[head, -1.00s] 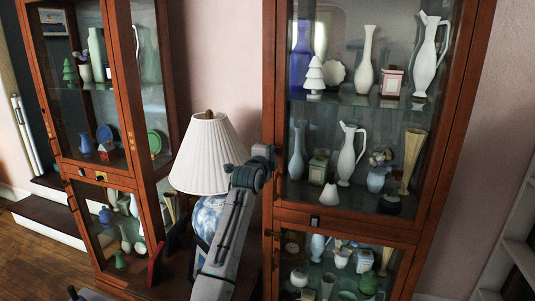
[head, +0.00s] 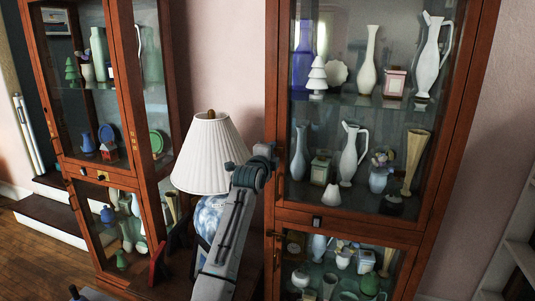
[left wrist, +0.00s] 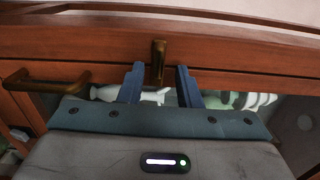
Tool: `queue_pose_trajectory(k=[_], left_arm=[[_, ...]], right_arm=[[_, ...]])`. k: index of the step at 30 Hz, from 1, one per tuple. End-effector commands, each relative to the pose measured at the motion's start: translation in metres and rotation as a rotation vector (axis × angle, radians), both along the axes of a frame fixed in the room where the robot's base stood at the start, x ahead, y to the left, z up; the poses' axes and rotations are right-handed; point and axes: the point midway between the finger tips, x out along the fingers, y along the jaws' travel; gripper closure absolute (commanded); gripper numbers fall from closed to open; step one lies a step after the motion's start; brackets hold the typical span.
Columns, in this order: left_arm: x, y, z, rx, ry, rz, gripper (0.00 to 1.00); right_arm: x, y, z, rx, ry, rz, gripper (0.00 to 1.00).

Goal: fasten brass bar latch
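The brass bar latch (left wrist: 158,62) shows in the left wrist view as a short bar on a reddish-brown wooden frame strip, lying across the strip's length. My left gripper (left wrist: 160,84) is open, with its two blue fingers apart and the bar between and just beyond their tips in the picture. Contact cannot be told. In the head view my left gripper (head: 266,154) is at the left upright of the right-hand cabinet (head: 460,120), and I cannot make out the latch there.
A brass handle (left wrist: 45,82) is close to the latch, on its left in the left wrist view. A white-shaded lamp (head: 208,155) stands close left of my arm. Another glazed cabinet (head: 126,110) is farther left. Vases fill the shelves behind glass.

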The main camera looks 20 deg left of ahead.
Motion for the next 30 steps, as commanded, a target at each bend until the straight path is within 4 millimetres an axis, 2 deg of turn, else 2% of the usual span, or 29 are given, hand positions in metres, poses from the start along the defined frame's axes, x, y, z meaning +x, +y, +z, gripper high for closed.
queue_pose_trajectory(k=[4,8,21,30], left_arm=[[-0.005,0.000,-0.002,-0.001,0.001,0.000,0.69],[-0.020,0.001,-0.003,-0.001,0.000,0.000,0.69],[-0.093,0.006,-0.001,-0.002,-0.002,0.001,0.69],[-0.108,0.007,0.000,-0.002,-0.001,0.001,0.69]], right_arm=[[0.000,0.000,-0.002,0.000,-0.001,0.000,1.00],[0.002,0.000,-0.007,-0.001,-0.003,0.000,1.00],[0.007,-0.001,-0.024,-0.001,-0.002,0.001,1.00],[0.010,-0.001,-0.025,-0.002,-0.006,0.001,1.00]])
